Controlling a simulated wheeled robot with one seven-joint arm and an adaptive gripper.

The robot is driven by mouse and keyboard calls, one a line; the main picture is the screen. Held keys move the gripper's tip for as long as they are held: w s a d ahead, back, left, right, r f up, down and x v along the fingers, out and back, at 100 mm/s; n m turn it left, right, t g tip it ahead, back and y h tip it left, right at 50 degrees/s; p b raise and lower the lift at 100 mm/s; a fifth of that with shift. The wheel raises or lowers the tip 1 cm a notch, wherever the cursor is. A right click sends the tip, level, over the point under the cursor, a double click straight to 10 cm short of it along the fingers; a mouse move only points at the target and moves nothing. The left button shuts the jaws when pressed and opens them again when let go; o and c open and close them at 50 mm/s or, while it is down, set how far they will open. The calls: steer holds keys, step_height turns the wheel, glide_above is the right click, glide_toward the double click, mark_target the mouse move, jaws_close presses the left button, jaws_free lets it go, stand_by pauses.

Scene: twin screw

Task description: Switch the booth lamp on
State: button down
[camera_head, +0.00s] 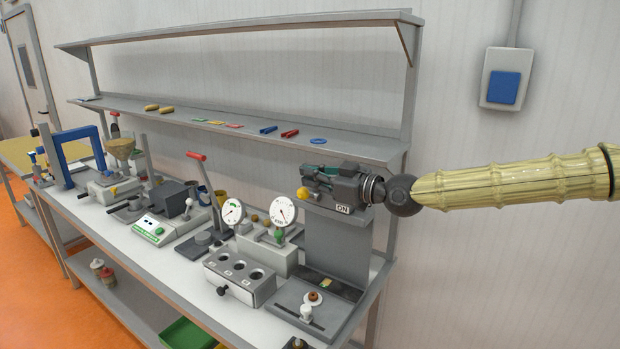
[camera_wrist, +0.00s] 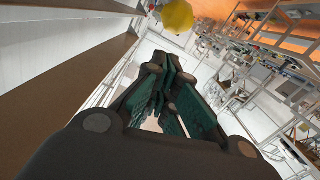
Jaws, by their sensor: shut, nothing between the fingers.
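A blue rocker switch (camera_head: 504,87) sits in a grey wall plate at the upper right, apart from my gripper. My gripper (camera_head: 315,172) is shut and empty, pointing left at the top of a grey upright stand (camera_head: 335,245). A small "ON" label (camera_head: 343,209) shows just below it. A yellow knob (camera_head: 304,194) is close below my fingertips. A yellow faceted thing (camera_wrist: 177,15), likely this knob, shows beyond the shut fingers (camera_wrist: 165,75) in the wrist view. I cannot tell if the fingers touch it. No lamp is clearly seen.
The bench (camera_head: 130,232) holds two dial gauges (camera_head: 283,212), a block with round holes (camera_head: 240,275), a red-handled press (camera_head: 197,157) and other devices. A shelf (camera_head: 350,146) with small coloured parts runs behind my gripper. The wall around the blue switch is clear.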

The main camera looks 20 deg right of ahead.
steer(key=shift+w+f, duration=0.2)
steer(key=shift+f, duration=0.5)
steer(key=shift+a+f, duration=0.1)
steer(key=shift+s+f+n+b, duration=0.1)
steer(key=shift+n+b, duration=0.2)
steer(key=shift+b, duration=0.1)
